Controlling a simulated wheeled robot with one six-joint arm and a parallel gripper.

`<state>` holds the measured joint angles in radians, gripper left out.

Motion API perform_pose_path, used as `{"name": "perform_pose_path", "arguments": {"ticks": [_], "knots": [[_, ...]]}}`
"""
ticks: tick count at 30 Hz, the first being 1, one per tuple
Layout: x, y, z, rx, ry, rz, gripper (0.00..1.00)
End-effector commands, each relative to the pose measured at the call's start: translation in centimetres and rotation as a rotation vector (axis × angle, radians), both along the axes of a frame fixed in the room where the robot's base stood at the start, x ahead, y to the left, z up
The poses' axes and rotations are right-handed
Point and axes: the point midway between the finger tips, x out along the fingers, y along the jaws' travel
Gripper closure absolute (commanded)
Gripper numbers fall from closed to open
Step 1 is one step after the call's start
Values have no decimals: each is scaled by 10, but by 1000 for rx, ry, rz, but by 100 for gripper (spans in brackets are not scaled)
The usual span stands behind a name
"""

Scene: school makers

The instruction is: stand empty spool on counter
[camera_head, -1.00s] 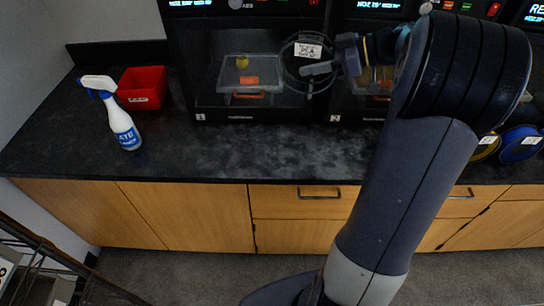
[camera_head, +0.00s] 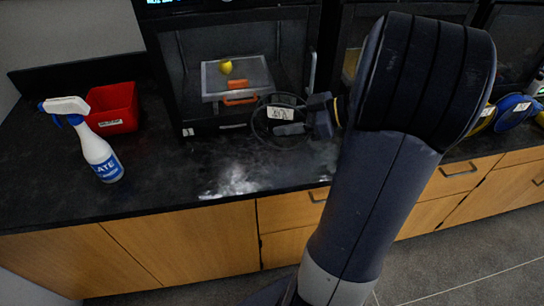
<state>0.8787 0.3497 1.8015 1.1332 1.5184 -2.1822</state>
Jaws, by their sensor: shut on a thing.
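The empty spool (camera_head: 258,128) is a dark ring with a white label, seen in front of the left printer near the counter's height. My gripper (camera_head: 300,128) is shut on the spool at its right side. The spool is upright, with its round face toward the camera. The black counter (camera_head: 160,165) runs below and behind it. I cannot tell whether the spool's lower rim touches the counter. My arm hides part of the counter and the printer to the right.
A white and blue spray bottle (camera_head: 92,145) and a red bin (camera_head: 113,107) stand at the counter's left. An open printer (camera_head: 180,85) holds a bed with a yellow object (camera_head: 226,66). Several coloured spools (camera_head: 512,110) stand at the right. The counter front between bottle and spool is clear.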

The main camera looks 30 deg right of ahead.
Motion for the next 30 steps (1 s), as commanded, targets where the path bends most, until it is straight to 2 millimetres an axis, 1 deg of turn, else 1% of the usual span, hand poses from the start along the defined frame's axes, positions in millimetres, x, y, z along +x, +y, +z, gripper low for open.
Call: {"name": "perform_pose_path", "arguments": {"ticks": [1, 4, 6, 11, 16, 19, 30], "knots": [[-1, 0, -12, 6, 6, -1, 83], [0, 0, -30, 6, 4, -1, 83], [0, 0, -40, 4, 4, -1, 83], [0, 0, -54, 4, 3, -1, 83], [0, 0, -78, 5, 4, 0, 83], [0, 0, -84, 2, 2, 0, 83], [0, 0, -88, 0, 0, 0, 83]]}}
